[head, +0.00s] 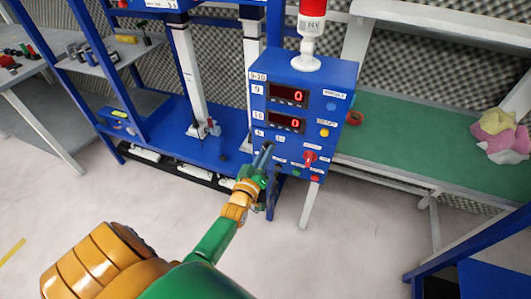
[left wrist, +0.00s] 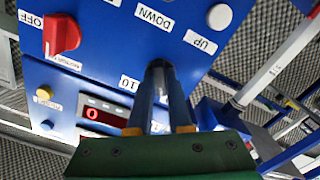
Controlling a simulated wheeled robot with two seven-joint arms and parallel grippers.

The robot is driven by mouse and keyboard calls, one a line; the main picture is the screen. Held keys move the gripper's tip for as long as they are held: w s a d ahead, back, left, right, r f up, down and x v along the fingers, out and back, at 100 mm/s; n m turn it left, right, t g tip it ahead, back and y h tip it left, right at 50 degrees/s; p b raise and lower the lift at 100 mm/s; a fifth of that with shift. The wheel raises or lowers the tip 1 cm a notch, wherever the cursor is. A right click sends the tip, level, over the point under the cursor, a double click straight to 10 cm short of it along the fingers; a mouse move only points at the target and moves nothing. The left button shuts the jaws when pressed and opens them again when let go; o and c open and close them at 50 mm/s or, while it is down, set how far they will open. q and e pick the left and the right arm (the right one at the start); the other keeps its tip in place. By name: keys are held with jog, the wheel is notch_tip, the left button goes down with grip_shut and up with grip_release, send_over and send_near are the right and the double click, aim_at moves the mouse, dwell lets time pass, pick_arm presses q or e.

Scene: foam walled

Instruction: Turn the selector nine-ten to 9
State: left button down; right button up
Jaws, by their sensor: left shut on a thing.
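The blue control box (head: 335,75) stands at the middle of the head view, with two red displays marked 9 and 10, both reading 0. My left gripper (head: 266,152) reaches the lower left of its front, just under small labels 9 and 10. In the left wrist view its two fingers (left wrist: 158,92) are shut on a dark knob (left wrist: 158,66), taken to be the selector nine-ten. The label 10 (left wrist: 128,84) shows beside the fingers; the label 9 is hidden there. The fingers cover the knob, so I cannot tell its pointing. My right gripper is not in view.
A red knob (head: 310,157) by an OFF label is on the same panel. A red-topped beacon (head: 312,18) stands on the box. A green bench (head: 400,130) lies to the right, a blue frame (head: 165,118) to the left.

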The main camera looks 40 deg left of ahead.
pick_arm(q)
jog(key=c, duration=0.8)
grip_release()
jog(key=shift+c, duration=0.2)
jog(key=v, duration=0.7)
